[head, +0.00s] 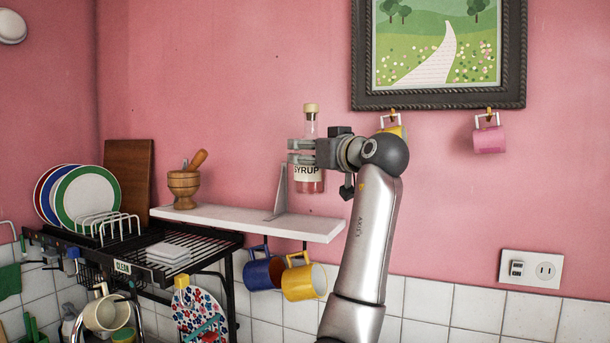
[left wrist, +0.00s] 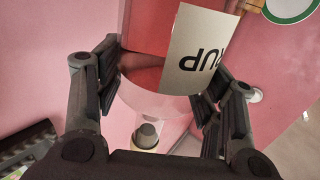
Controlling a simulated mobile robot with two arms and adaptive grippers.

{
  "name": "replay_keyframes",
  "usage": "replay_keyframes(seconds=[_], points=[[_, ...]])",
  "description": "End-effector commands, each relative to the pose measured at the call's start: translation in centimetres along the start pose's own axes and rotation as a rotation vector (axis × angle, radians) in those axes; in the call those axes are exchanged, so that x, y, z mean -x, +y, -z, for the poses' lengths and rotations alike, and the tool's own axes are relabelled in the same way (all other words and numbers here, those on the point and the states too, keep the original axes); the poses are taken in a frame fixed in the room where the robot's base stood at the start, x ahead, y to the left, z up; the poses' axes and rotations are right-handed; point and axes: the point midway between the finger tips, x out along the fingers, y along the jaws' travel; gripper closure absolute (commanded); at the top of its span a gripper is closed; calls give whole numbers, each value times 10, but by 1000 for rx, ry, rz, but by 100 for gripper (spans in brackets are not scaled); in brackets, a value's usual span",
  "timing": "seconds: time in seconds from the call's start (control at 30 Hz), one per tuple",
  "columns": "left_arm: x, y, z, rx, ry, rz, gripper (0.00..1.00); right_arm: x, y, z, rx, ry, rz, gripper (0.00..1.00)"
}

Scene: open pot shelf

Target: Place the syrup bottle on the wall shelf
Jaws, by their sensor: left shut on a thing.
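The syrup bottle (head: 308,184) is clear glass with a tan stopper, pinkish-red contents and a cream label reading SYRUP. My left gripper (head: 300,151) is shut around it below the neck and holds it upright. In the left wrist view the bottle (left wrist: 155,103) is between the two dark fingers of the left gripper (left wrist: 165,82), its label upside down. The white wall shelf (head: 240,222) is below; the bottle's base appears above the shelf's right part, with a visible gap. My right gripper is not in view.
A mortar with pestle (head: 184,188) stands on the shelf's left end. A shelf bracket (head: 280,195) rises just left of the bottle. Blue (head: 262,270) and yellow (head: 303,280) mugs hang beneath. A dish rack (head: 205,243) is at left. The shelf's right part looks clear.

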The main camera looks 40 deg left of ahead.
Motion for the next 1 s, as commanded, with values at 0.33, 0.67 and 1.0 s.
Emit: replay_keyframes(seconds=[0.33, 0.67, 1.0], points=[[-29, 9, -36, 1, 5, -1, 80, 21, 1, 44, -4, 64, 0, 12], [-37, 12, -66, -2, 4, -2, 80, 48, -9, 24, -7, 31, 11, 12], [-37, 11, -77, 2, 5, -1, 80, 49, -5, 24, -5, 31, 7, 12]])
